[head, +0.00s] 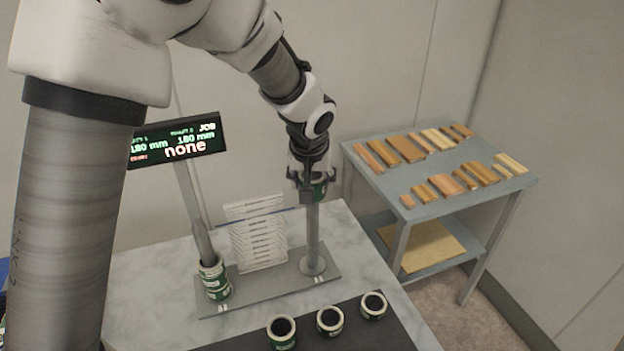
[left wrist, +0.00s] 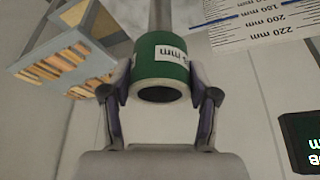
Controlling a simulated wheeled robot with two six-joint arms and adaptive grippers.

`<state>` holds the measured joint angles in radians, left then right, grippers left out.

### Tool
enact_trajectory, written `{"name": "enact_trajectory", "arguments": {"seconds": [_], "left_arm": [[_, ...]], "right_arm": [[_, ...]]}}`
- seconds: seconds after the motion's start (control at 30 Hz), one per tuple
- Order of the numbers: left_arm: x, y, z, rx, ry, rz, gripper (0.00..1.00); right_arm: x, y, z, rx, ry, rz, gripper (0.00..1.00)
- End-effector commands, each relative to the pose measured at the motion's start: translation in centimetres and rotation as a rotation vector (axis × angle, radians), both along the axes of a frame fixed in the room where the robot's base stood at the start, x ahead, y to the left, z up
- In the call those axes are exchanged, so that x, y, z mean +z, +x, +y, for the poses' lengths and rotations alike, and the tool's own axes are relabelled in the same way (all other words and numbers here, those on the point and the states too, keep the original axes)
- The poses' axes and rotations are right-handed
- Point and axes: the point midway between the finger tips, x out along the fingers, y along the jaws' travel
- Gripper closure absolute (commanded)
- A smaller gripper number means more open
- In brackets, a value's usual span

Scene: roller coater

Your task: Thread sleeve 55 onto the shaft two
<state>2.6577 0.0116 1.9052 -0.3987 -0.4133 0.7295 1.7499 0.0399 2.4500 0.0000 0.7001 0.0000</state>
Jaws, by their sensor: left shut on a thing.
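My left gripper (head: 314,182) is shut on a green sleeve (head: 320,188) with a white label and pale rim. In the left wrist view the sleeve (left wrist: 160,58) sits between both fingers; its number is not readable, and its near opening is dark. The gripper is at the top of the right-hand upright shaft (head: 313,238). That shaft (left wrist: 162,14) runs away from the sleeve's far end, in line with it. I cannot tell whether its tip is inside the sleeve. The left-hand shaft (head: 196,215) has green sleeves (head: 216,281) around its foot. No shaft number is readable.
A white scale board (head: 258,235) stands between the shafts on a grey base plate (head: 262,293). Three loose sleeves (head: 330,320) stand on a dark mat (head: 352,338) in front. A display (head: 178,141) stands behind at left. A side table (head: 440,190) holds wooden blocks.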

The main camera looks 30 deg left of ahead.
Motion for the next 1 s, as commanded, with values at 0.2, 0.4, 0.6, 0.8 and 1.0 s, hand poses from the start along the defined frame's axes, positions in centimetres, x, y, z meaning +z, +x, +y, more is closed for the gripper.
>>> {"name": "enact_trajectory", "arguments": {"seconds": [0.2, 0.4, 0.6, 0.8, 1.0], "left_arm": [[-1.1, 0.0, 0.0, 0.0, 0.0, 0.0, 0.77], [-2.0, 0.0, -0.1, 0.0, 0.0, 0.0, 0.77], [-2.2, 0.0, -0.1, 0.0, 0.0, -0.001, 0.77], [-2.1, 0.0, -0.1, 0.0, 0.0, 0.0, 0.11], [-2.2, 0.0, -0.1, 0.0, 0.0, 0.0, 0.11]], "right_arm": [[-1.0, 0.0, 0.0, 0.0, 0.0, 0.0, 0.6], [-1.8, 0.0, 0.0, 0.0, 0.0, 0.0, 0.6], [-1.9, 0.0, 0.0, 0.0, 0.0, 0.0, 0.6], [-1.9, 0.0, 0.0, 0.0, 0.0, 0.0, 0.6], [-1.9, 0.0, 0.0, 0.0, 0.0, 0.0, 0.6]]}}
